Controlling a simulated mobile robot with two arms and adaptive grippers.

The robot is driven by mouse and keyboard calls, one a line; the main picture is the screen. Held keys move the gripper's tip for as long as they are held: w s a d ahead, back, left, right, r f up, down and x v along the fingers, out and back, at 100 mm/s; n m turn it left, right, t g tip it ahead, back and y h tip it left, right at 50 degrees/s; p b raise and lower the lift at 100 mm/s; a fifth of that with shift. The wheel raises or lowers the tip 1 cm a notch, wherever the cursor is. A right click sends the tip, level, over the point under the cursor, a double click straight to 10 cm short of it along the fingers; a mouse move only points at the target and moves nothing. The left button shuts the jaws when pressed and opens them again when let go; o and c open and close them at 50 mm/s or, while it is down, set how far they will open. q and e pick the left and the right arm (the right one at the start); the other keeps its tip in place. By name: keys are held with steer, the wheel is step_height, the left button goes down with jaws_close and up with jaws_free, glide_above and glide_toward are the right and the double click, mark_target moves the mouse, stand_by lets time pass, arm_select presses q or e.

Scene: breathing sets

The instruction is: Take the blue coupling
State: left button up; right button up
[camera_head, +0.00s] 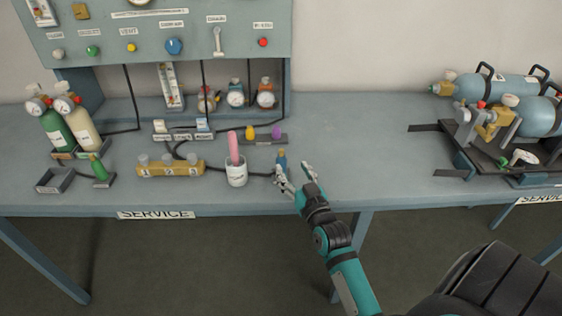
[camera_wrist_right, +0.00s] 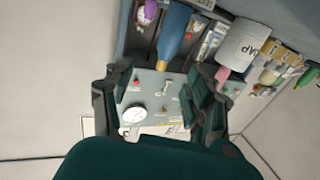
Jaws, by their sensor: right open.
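The blue coupling (camera_head: 282,161) stands upright on the bench near its front edge, just right of the white cup. It has a small yellow-orange tip. My right gripper (camera_head: 294,173) is open and empty, with its fingers spread at the coupling; one finger overlaps its lower part in the head view. In the right wrist view the blue coupling (camera_wrist_right: 174,28) shows large with its yellowish tip, ahead of the open fingers of the right gripper (camera_wrist_right: 160,88). Whether a finger touches it I cannot tell. My left gripper is not in view.
The white cup (camera_head: 236,175) with a pink thing in it stands close left of the coupling. A dark rack (camera_head: 272,140) with yellow and purple pieces lies behind. A yellow block (camera_head: 170,169) and two cylinders (camera_head: 56,130) are farther left.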

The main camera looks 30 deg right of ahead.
mark_target(283, 160)
steer(key=x, duration=0.2)
steer(key=shift+w+d, duration=0.15)
steer(key=shift+w, duration=0.1)
steer(key=x, duration=0.3)
steer(key=p+x, duration=0.1)
steer(key=x, duration=0.1)
steer(key=shift+w+a+f, duration=0.25)
steer(key=shift+a+f, duration=0.05)
steer(key=shift+s, duration=0.1)
steer(key=shift+c, duration=0.9)
jaws_close()
